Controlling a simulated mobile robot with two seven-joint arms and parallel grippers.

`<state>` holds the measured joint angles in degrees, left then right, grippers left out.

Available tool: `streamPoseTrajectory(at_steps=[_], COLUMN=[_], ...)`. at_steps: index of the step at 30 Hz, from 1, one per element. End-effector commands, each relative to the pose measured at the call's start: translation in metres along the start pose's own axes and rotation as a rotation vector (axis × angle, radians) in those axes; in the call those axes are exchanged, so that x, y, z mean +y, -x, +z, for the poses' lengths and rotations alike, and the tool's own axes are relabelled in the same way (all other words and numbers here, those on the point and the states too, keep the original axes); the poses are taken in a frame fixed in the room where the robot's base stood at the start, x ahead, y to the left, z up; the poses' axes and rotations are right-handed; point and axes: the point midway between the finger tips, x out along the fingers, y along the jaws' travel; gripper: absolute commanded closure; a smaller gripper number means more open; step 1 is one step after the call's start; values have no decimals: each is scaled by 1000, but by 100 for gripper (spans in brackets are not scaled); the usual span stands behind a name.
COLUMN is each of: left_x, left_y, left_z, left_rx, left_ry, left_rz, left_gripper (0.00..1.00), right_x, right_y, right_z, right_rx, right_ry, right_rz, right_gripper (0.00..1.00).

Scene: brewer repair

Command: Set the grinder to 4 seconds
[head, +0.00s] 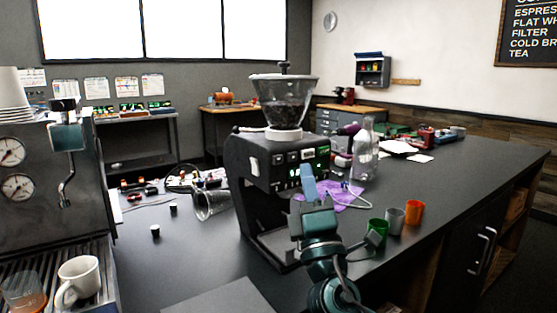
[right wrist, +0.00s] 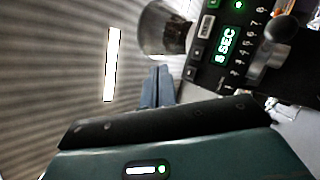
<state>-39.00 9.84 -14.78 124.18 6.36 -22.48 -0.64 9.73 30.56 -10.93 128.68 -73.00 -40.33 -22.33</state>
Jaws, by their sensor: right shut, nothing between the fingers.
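The grinder (head: 262,172) is a dark machine with a clear hopper of beans on top, standing on the counter. Its front panel (right wrist: 208,70) shows close up in the right wrist view. The green display (right wrist: 226,45) reads a digit, perhaps 8 or 5, then SEC. A grey round-ended lever or knob (right wrist: 282,32) sits over a column of white numbers; its exact setting is unclear. My right gripper (head: 308,184) is shut and empty, in front of the panel. Its blue-grey fingertips (right wrist: 157,84) show apart from the knob. My left gripper is out of view.
Green, grey and orange cups (head: 413,212) stand right of my right arm. An espresso machine (head: 55,210) with a white cup (head: 78,280) is at left. The counter (head: 185,255) between is mostly clear.

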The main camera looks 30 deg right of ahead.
Motion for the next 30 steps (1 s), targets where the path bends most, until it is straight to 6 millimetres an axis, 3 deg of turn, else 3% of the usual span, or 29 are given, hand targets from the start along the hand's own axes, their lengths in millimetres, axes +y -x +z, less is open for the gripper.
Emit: streamPoseTrajectory(at_steps=[12, 30], left_x=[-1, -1], left_y=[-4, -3], left_z=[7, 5], left_rx=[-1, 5], left_ry=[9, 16], left_rz=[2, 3], left_gripper=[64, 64], right_x=[-26, -29], right_y=[-34, -39], right_z=[-26, -29], right_rx=[-2, 0], right_ry=[-1, 0], right_rz=[0, 0], right_gripper=[100, 100])
